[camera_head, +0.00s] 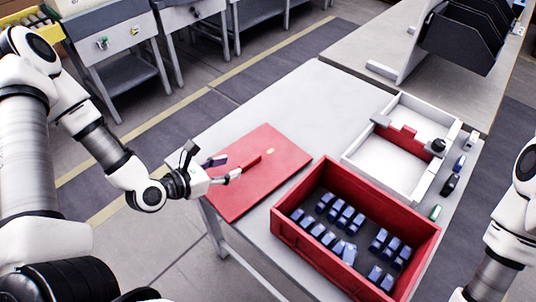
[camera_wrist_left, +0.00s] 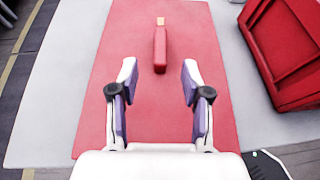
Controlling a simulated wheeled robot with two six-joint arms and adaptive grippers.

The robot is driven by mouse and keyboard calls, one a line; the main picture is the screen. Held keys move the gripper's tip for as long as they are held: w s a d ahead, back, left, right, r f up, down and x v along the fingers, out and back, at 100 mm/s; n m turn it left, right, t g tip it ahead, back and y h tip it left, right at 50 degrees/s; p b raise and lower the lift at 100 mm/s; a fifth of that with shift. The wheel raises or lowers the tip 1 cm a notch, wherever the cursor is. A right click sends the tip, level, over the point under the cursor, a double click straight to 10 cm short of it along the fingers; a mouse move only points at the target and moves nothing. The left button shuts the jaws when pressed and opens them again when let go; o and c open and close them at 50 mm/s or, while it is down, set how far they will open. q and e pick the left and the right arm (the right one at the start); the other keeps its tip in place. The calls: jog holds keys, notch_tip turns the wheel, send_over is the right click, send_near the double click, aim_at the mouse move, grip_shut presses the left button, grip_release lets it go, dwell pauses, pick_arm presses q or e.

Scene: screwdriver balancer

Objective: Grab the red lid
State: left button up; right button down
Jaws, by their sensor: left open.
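The red lid (camera_head: 277,158) lies flat on the left part of the light table, with a raised red handle (camera_head: 249,163) along its middle. In the left wrist view the lid (camera_wrist_left: 205,60) fills the middle, and its handle (camera_wrist_left: 160,48) stands ahead of the fingertips. My left gripper (camera_head: 226,168) is over the lid's left side, near one end of the handle. In the left wrist view my left gripper (camera_wrist_left: 158,75) is open and empty, its two fingers apart and roughly in line with the handle. My right gripper is not in view; only part of my right arm shows.
A red box (camera_head: 285,231) with several blue parts inside stands right of the lid; its wall also shows in the left wrist view (camera_wrist_left: 285,60). Behind it is a white tray (camera_head: 357,158) with a red piece. Small items line the table's right edge. The table behind the lid is clear.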

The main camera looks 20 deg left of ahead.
aim_at(249, 161)
pick_arm(q)
jog(key=shift+w+d+f, duration=0.25)
jog(key=shift+w+f, duration=0.1)
jog(key=shift+w, duration=0.15)
jog(key=x, duration=0.6)
jog(key=shift+d, duration=0.1)
jog(key=shift+r, duration=0.1)
jog(key=shift+c, duration=0.4)
grip_shut()
